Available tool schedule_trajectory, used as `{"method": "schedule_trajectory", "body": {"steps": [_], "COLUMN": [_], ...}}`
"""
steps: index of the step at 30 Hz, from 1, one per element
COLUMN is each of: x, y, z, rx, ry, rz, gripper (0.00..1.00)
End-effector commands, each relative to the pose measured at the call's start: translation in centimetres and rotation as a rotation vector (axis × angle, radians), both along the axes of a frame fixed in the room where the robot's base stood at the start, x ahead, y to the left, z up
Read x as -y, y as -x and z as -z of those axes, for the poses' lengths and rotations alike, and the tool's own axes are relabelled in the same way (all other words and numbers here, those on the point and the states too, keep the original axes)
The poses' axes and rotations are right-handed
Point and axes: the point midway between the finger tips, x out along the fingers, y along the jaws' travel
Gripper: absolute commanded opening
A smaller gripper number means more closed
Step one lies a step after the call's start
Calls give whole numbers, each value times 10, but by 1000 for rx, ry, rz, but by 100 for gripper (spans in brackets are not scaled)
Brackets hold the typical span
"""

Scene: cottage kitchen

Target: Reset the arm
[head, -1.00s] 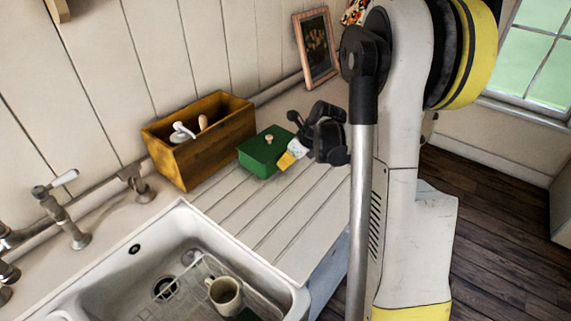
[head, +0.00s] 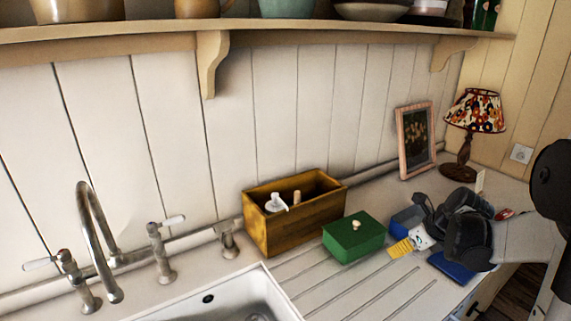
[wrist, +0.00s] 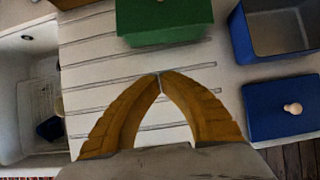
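My gripper (head: 400,248) is over the ribbed white draining board, just right of the green lidded box (head: 353,238). In the wrist view its two orange-brown fingers (wrist: 159,76) meet at the tips with nothing between them. The arm reaches in from the right side of the head view. The green box (wrist: 165,20) also shows at the top of the wrist view, ahead of the fingertips and apart from them in the picture.
A blue open box (wrist: 278,30) and a blue lid with a pale knob (wrist: 283,108) lie to the right. A wooden box (head: 295,222) holds utensils by the wall. A picture frame (head: 416,140), lamp (head: 472,112), sink (head: 225,300) and taps surround the board. A shelf (head: 260,30) runs above.

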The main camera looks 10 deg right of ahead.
Motion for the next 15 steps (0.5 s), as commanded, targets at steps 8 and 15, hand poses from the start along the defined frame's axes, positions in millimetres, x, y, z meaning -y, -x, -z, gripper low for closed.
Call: {"method": "schedule_trajectory", "body": {"steps": [8, 15], "x": [-75, -170], "y": [21, 82], "z": [-36, -66], "rx": [68, 179], "ry": [329, 883], "rz": [-503, -1363], "gripper": [0, 0]}}
